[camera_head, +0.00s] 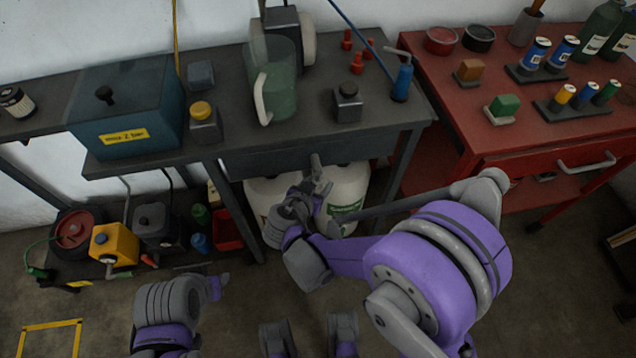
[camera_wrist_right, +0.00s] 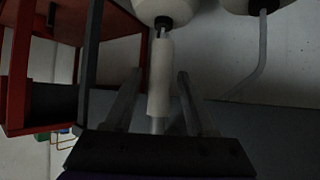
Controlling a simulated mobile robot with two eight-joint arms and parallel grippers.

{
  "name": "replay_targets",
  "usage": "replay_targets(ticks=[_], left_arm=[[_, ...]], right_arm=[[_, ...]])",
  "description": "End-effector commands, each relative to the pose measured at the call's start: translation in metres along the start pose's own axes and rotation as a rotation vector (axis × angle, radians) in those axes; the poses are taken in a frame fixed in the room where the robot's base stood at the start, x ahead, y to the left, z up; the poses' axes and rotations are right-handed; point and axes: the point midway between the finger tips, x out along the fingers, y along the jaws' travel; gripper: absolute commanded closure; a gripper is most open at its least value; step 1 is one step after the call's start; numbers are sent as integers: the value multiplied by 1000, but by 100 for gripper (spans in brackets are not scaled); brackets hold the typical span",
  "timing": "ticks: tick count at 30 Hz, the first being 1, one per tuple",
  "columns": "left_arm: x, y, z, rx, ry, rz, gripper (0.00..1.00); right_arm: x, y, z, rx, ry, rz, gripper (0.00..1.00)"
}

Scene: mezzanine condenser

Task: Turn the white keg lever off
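Two white kegs stand under the dark bench in the head view, one at left (camera_head: 265,192) and one at right with a green label (camera_head: 349,187). My right gripper (camera_head: 318,180) is in front of them and hides parts of both. In the right wrist view a white lever (camera_wrist_right: 160,80) runs from a dark fitting (camera_wrist_right: 163,22) on a pale rounded body. It lies between the two fingers of my right gripper (camera_wrist_right: 158,105), which are apart with a gap on each side. My left gripper (camera_head: 219,284) is low at left, away from the kegs; its fingers are unclear.
The dark bench (camera_head: 290,145) above the kegs carries a jug (camera_head: 280,90) and a teal box (camera_head: 125,105). A red table (camera_head: 440,100) stands at right. Several items, including a yellow box (camera_head: 113,243), crowd the lower shelf at left. Floor is clear in front.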

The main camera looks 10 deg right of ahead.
Motion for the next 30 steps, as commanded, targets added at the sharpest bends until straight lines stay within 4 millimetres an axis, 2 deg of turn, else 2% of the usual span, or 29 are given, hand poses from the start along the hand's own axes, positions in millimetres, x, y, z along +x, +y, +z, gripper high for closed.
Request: replay_targets(ticks=[11, 14, 24, 30], left_arm=[[-1, 0, 0, 0, 0, 0, 60], [-4, 0, -2, 0, 1, 0, 60], [-17, 0, -7, 0, 6, 0, 60], [-20, 0, -8, 0, 7, 0, 60]], right_arm=[[-5, -1, 0, -1, 0, -2, 39], [-18, -1, -1, -2, 0, -4, 39], [-85, -1, -1, -2, 1, -4, 39], [-106, 0, 0, -1, 0, -1, 39]])
